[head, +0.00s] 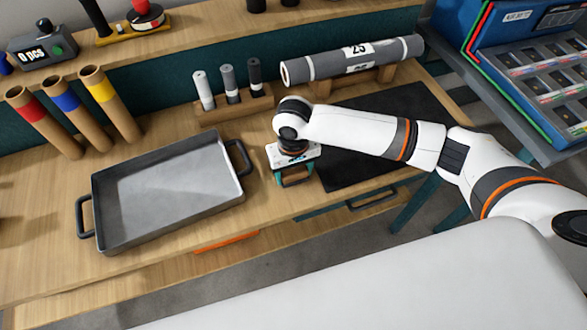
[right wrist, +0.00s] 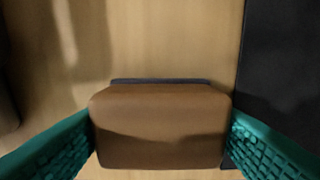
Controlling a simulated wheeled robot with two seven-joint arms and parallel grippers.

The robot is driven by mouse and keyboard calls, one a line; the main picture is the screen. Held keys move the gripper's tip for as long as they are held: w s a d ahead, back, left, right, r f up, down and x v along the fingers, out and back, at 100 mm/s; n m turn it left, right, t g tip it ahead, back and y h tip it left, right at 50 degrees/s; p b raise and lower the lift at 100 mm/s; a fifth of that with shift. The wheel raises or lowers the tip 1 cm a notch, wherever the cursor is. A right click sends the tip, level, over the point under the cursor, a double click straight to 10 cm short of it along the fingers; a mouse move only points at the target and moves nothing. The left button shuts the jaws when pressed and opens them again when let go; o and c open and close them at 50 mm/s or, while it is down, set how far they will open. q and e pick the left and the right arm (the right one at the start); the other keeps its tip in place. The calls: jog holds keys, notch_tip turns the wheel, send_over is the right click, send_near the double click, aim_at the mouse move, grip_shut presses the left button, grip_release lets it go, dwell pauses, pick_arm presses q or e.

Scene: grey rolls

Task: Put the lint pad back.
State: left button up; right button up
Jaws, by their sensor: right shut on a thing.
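My right gripper (head: 293,172) reaches down between the grey tray and the black mat. Its green fingers show at both sides in the right wrist view (right wrist: 160,135), shut on the brown block of the lint pad (right wrist: 160,120). A dark blue edge (right wrist: 160,81) shows along the far side of the block. In the head view the lint pad is mostly hidden by the gripper. I cannot tell whether it touches the table. My left gripper is not in view.
A grey metal tray (head: 105,195) stands to the left, and a black mat (head: 345,180) lies to the right. Behind are a wooden block (head: 235,108) with three small rolls, and a large grey roll (head: 320,66) on a stand. Colour-banded tubes (head: 75,118) stand at the left.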

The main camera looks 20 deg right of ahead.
jog(key=o, duration=1)
jog(key=shift+f, duration=0.1)
jog(key=shift+c, duration=0.2)
notch_tip(320, 180, up, 12)
